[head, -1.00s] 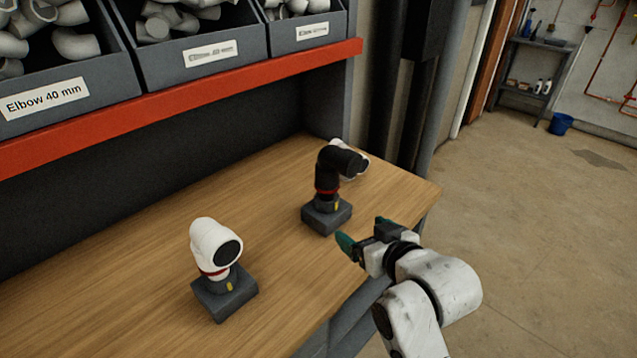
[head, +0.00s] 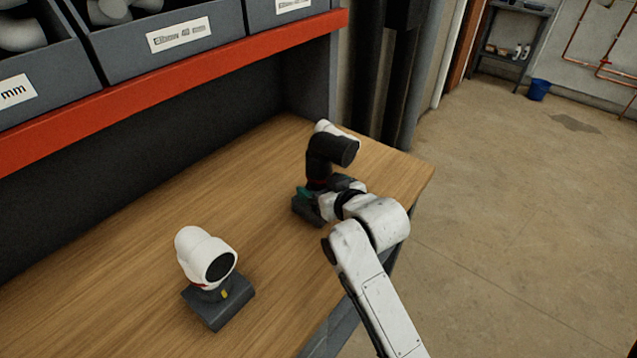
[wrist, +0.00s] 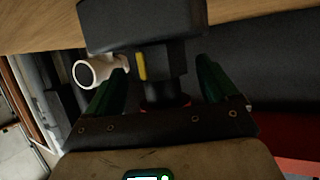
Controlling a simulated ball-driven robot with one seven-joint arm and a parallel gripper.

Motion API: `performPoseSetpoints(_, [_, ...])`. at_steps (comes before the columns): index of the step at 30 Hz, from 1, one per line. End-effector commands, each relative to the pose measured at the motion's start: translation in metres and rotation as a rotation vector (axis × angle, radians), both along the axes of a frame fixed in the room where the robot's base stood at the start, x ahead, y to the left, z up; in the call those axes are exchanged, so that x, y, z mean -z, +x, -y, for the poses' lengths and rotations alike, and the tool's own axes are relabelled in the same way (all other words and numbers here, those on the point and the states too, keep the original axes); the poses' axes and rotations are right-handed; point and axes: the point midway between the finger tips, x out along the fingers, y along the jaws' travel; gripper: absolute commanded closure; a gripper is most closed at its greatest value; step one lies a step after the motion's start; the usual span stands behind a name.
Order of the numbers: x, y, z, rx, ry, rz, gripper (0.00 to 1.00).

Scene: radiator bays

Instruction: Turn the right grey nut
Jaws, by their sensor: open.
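The right fitting is a black elbow (head: 328,155) on a dark grey base (head: 303,210) near the bench's right end. In the wrist view, its grey nut (wrist: 170,62) carries a yellow mark and sits below the base (wrist: 140,22) in the picture, with a red ring beside it. My gripper (wrist: 162,85) is open, with one green finger on each side of the nut. I cannot tell whether the fingers touch it. In the head view, my gripper (head: 307,193) is at the fitting's base, and my wrist hides most of the nut.
A white elbow (head: 205,257) on a grey base stands to the left on the wooden bench (head: 130,255). A white pipe part (head: 335,130) shows behind the black elbow. A red-edged shelf (head: 180,80) with grey bins runs above. Open floor lies right.

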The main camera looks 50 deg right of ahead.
Motion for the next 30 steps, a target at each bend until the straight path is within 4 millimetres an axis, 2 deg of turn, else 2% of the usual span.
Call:
performPoseSetpoints(6, [0.007,0.015,0.006,0.001,0.001,-0.001,0.14])
performPoseSetpoints(15, [0.008,0.017,0.006,0.000,0.001,0.000,0.14])
performPoseSetpoints(30, [0.008,0.016,0.006,0.000,0.000,0.000,0.61])
